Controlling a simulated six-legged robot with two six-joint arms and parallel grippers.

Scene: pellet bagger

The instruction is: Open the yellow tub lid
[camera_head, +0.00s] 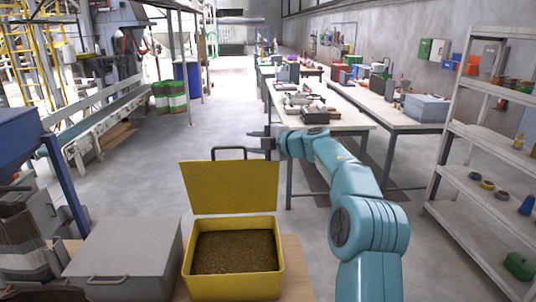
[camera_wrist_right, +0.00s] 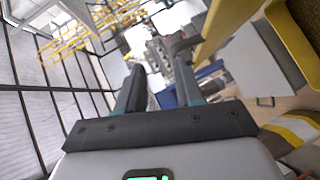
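The yellow tub (camera_head: 188,284) stands at the front, full of brown pellets. Its yellow lid (camera_head: 230,188) is raised, standing about upright at the tub's back edge. The lid's dark handle (camera_head: 229,149) is at the top edge. My right gripper (camera_head: 254,142) is just right of the handle. In the right wrist view, its two fingers (camera_wrist_right: 160,88) are apart with nothing between them. There a dark bar, apparently the handle (camera_wrist_right: 184,44), shows beyond the fingertips beside the yellow lid (camera_wrist_right: 222,28). I cannot tell whether a finger touches it. My left gripper is not in view.
A grey lidded box (camera_head: 125,250) stands left of the tub. A long table (camera_head: 335,118) with tools is behind my right arm. A white shelf (camera_head: 480,130) stands at the right. The floor behind the lid is clear.

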